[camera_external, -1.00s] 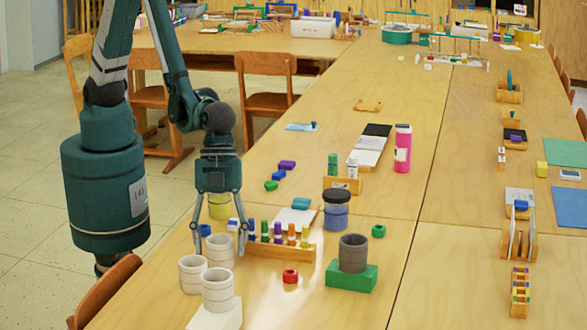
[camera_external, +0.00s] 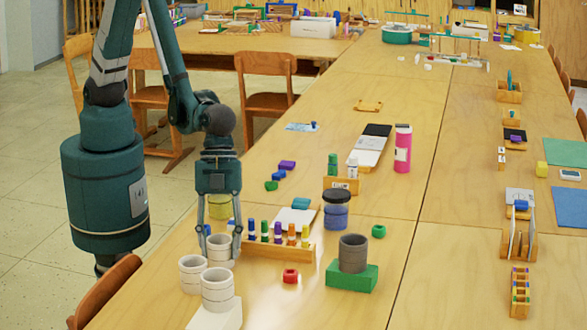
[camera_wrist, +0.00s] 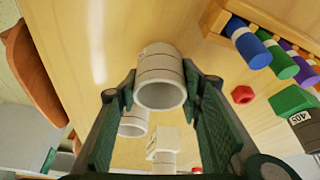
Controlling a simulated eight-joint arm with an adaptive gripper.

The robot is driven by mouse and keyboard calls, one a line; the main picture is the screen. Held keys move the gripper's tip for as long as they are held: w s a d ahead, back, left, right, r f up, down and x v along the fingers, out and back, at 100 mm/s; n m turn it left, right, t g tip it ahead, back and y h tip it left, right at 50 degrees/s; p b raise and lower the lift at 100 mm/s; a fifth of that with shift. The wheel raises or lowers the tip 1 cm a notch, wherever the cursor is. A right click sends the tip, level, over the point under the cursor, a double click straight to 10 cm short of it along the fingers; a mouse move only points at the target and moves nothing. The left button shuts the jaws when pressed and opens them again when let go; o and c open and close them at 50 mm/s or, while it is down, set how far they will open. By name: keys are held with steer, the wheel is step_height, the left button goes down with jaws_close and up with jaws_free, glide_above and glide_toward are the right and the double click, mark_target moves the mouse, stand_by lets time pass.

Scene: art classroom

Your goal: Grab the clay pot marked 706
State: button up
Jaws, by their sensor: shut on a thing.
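My gripper (camera_external: 219,250) is shut on a pale grey-white clay pot (camera_wrist: 160,68), with one finger on each side. In the external view this pot (camera_external: 219,243) is upright between the fingers, behind two similar pale pots. One pale pot (camera_external: 192,275) is at the left, and another (camera_external: 217,290) is on a white block. Both also show beyond the held pot in the wrist view. A dark grey pot (camera_external: 352,253) stands on a green block; its label in the wrist view (camera_wrist: 306,128) seems to read 405. I cannot read any number on the pale pots.
A wooden rack (camera_external: 285,252) with several coloured pegs is close to the right of the held pot. A red ring (camera_external: 291,276) lies in front of it. A dark-lidded blue jar (camera_external: 336,212) stands farther right. The table's left edge and a chair (camera_external: 105,292) are nearby.

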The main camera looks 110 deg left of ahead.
steer(key=shift+r, duration=0.15)
step_height(320, 180, up, 10)
steer(key=p, duration=0.2)
stand_by(0.6)
